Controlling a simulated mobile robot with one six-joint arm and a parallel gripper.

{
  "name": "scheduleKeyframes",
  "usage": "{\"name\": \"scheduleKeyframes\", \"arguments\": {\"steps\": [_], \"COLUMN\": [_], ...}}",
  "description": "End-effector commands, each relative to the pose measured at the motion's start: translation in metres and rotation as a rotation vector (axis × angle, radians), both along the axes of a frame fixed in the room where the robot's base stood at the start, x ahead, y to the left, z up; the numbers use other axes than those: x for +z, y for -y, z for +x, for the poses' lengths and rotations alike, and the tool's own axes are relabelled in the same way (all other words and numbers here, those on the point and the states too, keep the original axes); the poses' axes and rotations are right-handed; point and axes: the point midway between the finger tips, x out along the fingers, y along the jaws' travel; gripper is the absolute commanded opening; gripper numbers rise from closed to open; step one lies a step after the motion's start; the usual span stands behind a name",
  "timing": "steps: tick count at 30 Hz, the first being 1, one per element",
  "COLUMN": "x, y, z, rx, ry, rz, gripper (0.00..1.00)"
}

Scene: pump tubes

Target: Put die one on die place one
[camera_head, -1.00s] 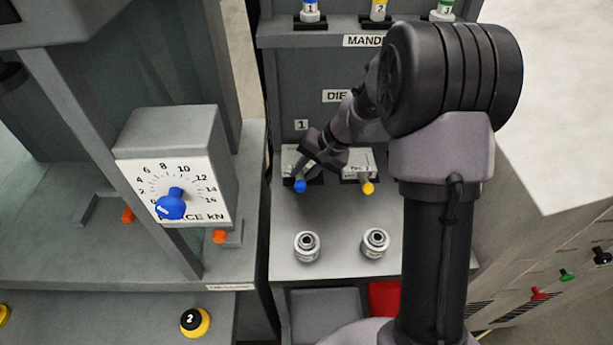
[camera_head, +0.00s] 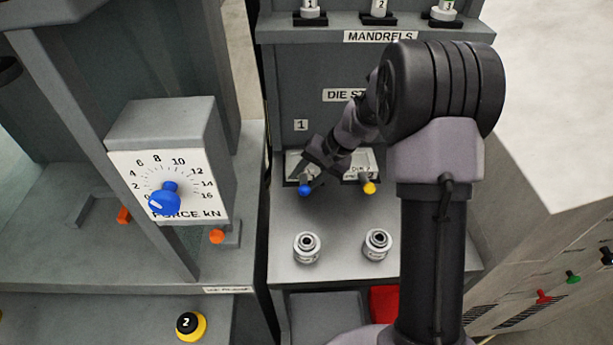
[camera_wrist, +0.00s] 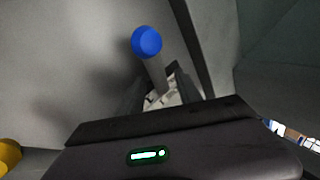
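Die one is a pale block (camera_head: 294,165) with a blue-knobbed handle (camera_head: 305,189), at the left spot of the grey die shelf below the label 1. My gripper (camera_head: 312,174) is at this die, reaching down from the upper right and hiding part of it. In the wrist view, the blue knob (camera_wrist: 147,41) and its grey shaft stand out in front of the fingers (camera_wrist: 160,95). The fingers look apart, with a pale patch of the die showing between them. Contact with the die cannot be made out. The label 1 (camera_head: 301,125) marks the likely die place one.
A second die with a yellow knob (camera_head: 369,188) sits close to the right. Two metal rings (camera_head: 307,247) stand on the shelf in front. The press's force dial box (camera_head: 170,170) rises at the left. Mandrels (camera_head: 379,9) stand on the upper shelf.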

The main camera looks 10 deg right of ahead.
Motion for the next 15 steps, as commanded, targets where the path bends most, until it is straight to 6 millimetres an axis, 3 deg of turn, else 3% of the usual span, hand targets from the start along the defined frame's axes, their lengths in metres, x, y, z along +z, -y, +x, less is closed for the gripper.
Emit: {"name": "scheduleKeyframes", "arguments": {"steps": [8, 15], "x": [0.008, 0.067], "y": [0.002, 0.03], "z": [-0.001, -0.015], "rx": [0.0, -0.002], "ry": [0.001, 0.002], "rz": [0.0, -0.001], "gripper": [0.41, 0.41]}}
